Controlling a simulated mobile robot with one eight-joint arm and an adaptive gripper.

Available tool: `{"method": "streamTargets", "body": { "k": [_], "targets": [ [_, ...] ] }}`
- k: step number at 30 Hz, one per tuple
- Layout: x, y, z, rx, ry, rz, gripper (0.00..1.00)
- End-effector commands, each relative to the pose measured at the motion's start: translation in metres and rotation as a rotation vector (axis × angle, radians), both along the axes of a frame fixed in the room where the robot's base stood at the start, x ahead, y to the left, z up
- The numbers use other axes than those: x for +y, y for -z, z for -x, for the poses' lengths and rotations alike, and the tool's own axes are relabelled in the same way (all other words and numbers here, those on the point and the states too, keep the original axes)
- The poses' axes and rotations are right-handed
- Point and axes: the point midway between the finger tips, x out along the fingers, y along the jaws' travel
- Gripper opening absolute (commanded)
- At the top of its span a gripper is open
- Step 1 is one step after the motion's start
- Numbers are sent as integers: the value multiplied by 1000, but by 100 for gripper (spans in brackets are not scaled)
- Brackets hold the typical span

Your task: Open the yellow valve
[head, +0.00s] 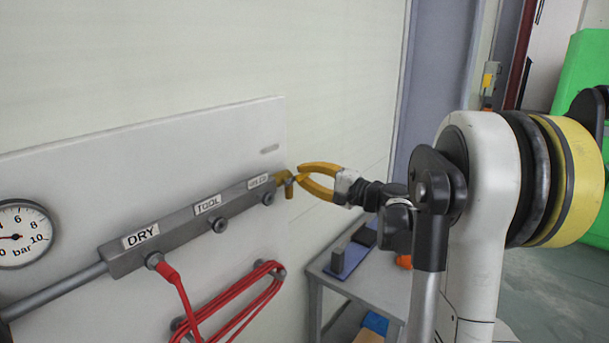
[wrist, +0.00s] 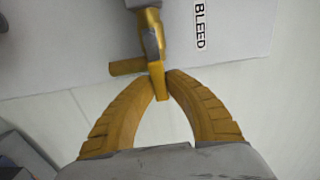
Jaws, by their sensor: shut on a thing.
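The yellow valve (head: 284,178) sits at the right end of the grey manifold (head: 195,222), beside the label BLEED. In the wrist view the valve (wrist: 150,38) has a yellow body, and a short yellow stub points left. Its yellow lever (wrist: 161,85) reaches down between the fingertips. My gripper (head: 299,176) has yellow fingers and comes from the right. In the wrist view the gripper (wrist: 162,80) is shut on the lever's end, one fingertip on each side. The exact contact is small and partly hidden in the head view.
A pressure gauge (head: 20,234) is on the white panel (head: 60,177) at left. A red hose (head: 236,300) hangs below the manifold. A small grey table (head: 372,280) with a blue item stands below my arm. The wall right of the valve is bare.

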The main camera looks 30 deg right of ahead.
Motion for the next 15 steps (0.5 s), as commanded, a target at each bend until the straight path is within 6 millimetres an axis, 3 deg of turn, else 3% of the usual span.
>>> {"method": "streamTargets", "body": {
  "k": [15],
  "targets": [
    [0, 2, 0, 13, -1, -33, 0]
  ]
}}
